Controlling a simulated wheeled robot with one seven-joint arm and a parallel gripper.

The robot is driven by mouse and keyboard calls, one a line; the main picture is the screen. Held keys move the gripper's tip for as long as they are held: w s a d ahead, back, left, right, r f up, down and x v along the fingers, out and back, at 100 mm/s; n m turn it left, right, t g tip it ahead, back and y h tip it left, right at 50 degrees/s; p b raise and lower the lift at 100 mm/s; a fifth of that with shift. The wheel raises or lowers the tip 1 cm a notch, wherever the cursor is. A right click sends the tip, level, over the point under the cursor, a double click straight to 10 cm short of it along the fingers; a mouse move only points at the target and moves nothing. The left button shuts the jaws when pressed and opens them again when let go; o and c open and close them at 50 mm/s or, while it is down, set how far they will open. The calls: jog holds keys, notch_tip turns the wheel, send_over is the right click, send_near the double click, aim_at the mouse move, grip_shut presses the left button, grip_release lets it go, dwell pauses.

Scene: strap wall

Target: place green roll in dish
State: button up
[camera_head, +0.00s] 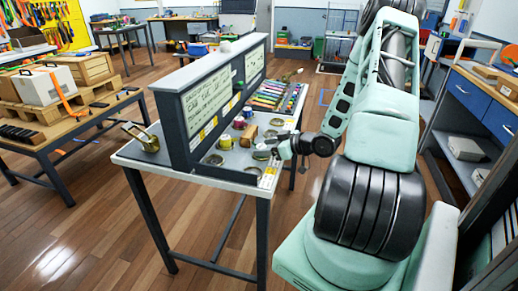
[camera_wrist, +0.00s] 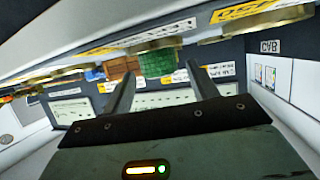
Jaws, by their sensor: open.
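The green roll (camera_wrist: 157,63) shows in the wrist view, ahead of my gripper and between the lines of its two fingers. It stands beside a brown block (camera_wrist: 120,67). My gripper (camera_head: 279,150) is open and empty, low over the near right part of the table (camera_head: 150,162). Its fingers (camera_wrist: 161,72) are spread, with a gap between them and the roll. In the head view I cannot clearly pick out the green roll near my gripper. Shallow brass-rimmed dishes lie on the table, one at the near edge (camera_head: 247,171) and one farther left (camera_head: 213,159).
A dark upright panel (camera_head: 210,100) with white label sheets runs along the table, left of the dishes. Yellow (camera_head: 225,142) and purple (camera_head: 239,122) rolls stand in front of it. The brown block (camera_head: 248,135) is close by. Coloured strips (camera_head: 270,94) lie at the far end.

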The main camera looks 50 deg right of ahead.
jog(key=v, duration=0.8)
jog(key=w+a+g, duration=0.1)
jog(key=w+a, duration=0.1)
jog(key=w, duration=0.1)
jog(key=w+a+r+n+g, duration=0.1)
jog(key=w+a, duration=0.2)
jog(key=w+a+n+g, duration=0.1)
jog(key=w+a+g, duration=0.1)
jog(key=w+a, duration=0.1)
jog(key=shift+w+a+r+h, duration=0.2)
jog(key=shift+a+h, duration=0.05)
jog(key=shift+h, duration=0.05)
jog(key=w+a+r+n+g+h, duration=0.1)
jog(key=w+a+r+g, duration=0.15)
jog(key=a, duration=1.25)
jog(key=s+a+r+n+g, duration=0.1)
jog(key=s+a+r+g, duration=0.1)
jog(key=s+a, duration=0.35)
jog(key=s+a+r+g, duration=0.1)
jog(key=s+a+r, duration=0.1)
jog(key=a, duration=0.6)
jog(key=s+a+r+g, duration=0.1)
jog(key=s+a, duration=0.3)
jog(key=s, duration=0.4)
jog(key=s+a+r+n+g, duration=0.1)
jog(key=s+a+r+g, duration=0.1)
jog(key=s+a, duration=0.3)
jog(key=s+g, duration=0.1)
jog(key=s, duration=0.3)
jog(key=shift+a+n, duration=0.3)
